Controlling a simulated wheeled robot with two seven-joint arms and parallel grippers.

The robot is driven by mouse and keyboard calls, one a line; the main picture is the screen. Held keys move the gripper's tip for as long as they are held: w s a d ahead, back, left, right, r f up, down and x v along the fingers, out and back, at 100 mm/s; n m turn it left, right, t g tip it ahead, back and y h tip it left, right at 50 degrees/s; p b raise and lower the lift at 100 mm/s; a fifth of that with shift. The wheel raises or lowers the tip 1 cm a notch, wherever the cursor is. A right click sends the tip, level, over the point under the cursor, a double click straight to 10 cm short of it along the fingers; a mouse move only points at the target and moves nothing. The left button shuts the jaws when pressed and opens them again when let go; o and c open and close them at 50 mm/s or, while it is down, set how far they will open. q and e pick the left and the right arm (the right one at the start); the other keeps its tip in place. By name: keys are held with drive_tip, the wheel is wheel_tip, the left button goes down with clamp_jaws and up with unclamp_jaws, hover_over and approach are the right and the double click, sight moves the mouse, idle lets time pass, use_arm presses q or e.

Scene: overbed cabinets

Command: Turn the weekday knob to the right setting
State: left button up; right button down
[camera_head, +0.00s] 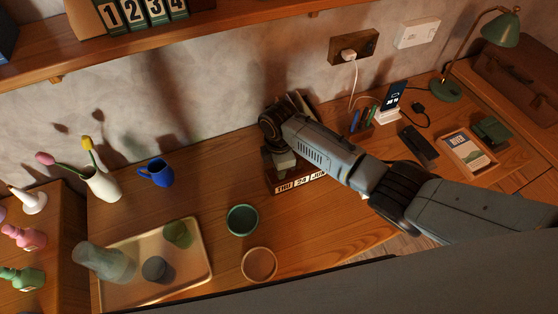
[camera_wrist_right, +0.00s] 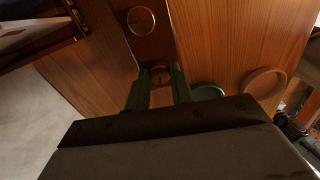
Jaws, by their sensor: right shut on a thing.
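A dark wooden desk calendar (camera_head: 302,184) stands on the desk, its windows reading THU, 24 and JUN. My right gripper (camera_head: 279,165) is at its left end, above the THU window. In the right wrist view, the fingers of my right gripper (camera_wrist_right: 158,84) are closed on a small brass knob (camera_wrist_right: 159,71) at the near end of the calendar body, taken as the weekday knob. A second, round brass knob (camera_wrist_right: 141,20) sits farther along the same body. My forearm and gripper hide part of the calendar in the head view. My left gripper is out of view.
A green bowl (camera_head: 242,219) and a tan bowl (camera_head: 259,264) stand in front of the calendar. A blue mug (camera_head: 157,173) and a tray (camera_head: 201,270) with cups are to the left. A pen holder and charging phone (camera_head: 394,96) are to the right.

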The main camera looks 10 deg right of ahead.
drive_tip(key=shift+m+p, duration=0.85)
drive_tip(key=shift+m, duration=0.65)
drive_tip(key=c, duration=1.2)
unclamp_jaws()
drive_tip(key=shift+r, duration=0.1)
wheel_tip(320, 180, up, 13)
drive_tip(key=p, duration=0.2)
drive_tip(key=shift+r, duration=0.15)
